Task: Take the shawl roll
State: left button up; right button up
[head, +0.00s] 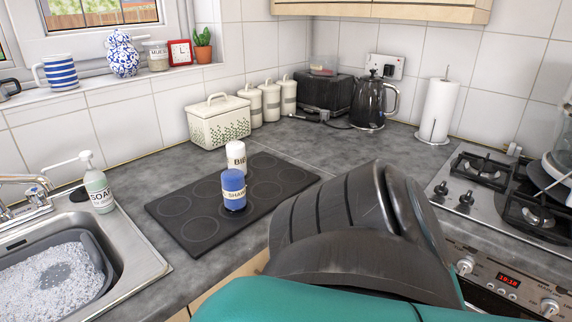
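The shawl roll (233,191) is a short blue upright cylinder with a pale label band that reads roughly "SHAWL". It stands on a black mat (188,238) marked with several circles. A white roll (236,157), with a label starting "BI", stands just behind it and is partly hidden by it. A large dark and teal part of my arm fills the lower middle and right, in front of the worktop. I see no fingers of either gripper, and nothing is touching the blue roll.
A sink with a grey basin of suds (50,275) and a soap bottle (98,190) are at left. A cream bin (218,120), canisters, toaster and black kettle (374,102) line the back. A paper towel holder (438,110) and gas hob (490,180) are at right.

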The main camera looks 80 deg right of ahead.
aim_at(234, 187)
jog(key=z, duration=2.05)
jog(key=l, duration=0.35)
jog(key=i+l, duration=0.15)
jog(key=l, duration=0.15)
